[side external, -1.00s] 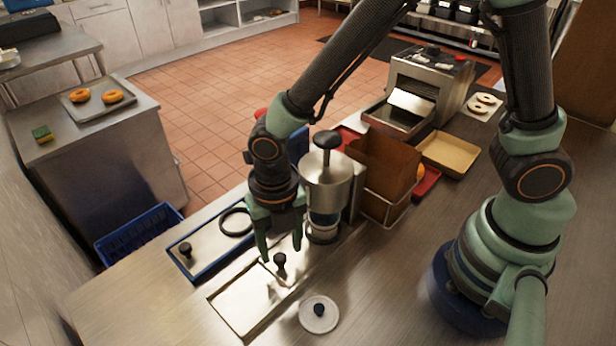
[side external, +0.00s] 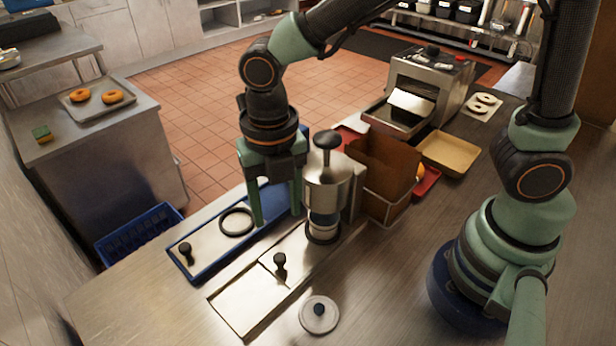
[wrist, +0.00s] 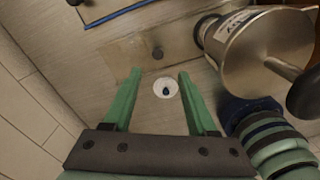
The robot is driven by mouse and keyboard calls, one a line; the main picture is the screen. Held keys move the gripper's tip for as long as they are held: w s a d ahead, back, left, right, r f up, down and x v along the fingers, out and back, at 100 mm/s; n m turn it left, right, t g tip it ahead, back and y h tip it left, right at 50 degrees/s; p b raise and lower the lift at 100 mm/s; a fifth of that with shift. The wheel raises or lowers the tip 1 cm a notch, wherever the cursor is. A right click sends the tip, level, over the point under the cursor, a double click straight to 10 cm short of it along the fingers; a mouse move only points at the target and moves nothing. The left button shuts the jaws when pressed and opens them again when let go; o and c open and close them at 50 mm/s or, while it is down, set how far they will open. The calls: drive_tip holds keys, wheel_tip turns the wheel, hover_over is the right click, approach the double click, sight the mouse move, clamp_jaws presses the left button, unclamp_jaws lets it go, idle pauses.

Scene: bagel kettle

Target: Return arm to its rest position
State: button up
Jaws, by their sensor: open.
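My gripper (side external: 277,218) has two green fingers, spread apart with nothing between them. In the side external view it hangs fingers down above the blue-edged tray (side external: 205,268), just left of the steel canister with a black knob (side external: 326,185). In the wrist view the gripper (wrist: 160,85) shows open, with a round white lid (wrist: 165,88) far below, seen between the fingers. The same lid (side external: 319,315) lies flat on the counter in the side external view. My arm is raised and bent over the counter.
A counter well with a steel cover and black knob (side external: 280,262) lies in front of the canister. A brown panel (side external: 383,168), a toaster-like machine (side external: 428,85) and a tan tray (side external: 449,152) stand right of it. A side table at left holds a tray of bagels (side external: 96,97).

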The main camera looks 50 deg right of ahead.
drive_tip(key=w+d+r+m+t+y, duration=0.1)
drive_tip(key=w+d+r+m+t, duration=0.25)
drive_tip(key=d+r+m, duration=0.45)
drive_tip(key=w+d+r+m+t+y, duration=0.1)
drive_tip(key=w+d+r+m+t, duration=0.3)
drive_tip(key=r+m, duration=0.7)
drive_tip(key=s+d+f+m+g+h, duration=0.2)
drive_tip(key=s+d+f+m, duration=0.5)
drive_tip(key=m, duration=0.5)
drive_tip(key=shift+s+d+f, duration=0.35)
drive_tip(key=shift+d+f, duration=0.1)
drive_tip(key=shift+f, duration=0.25)
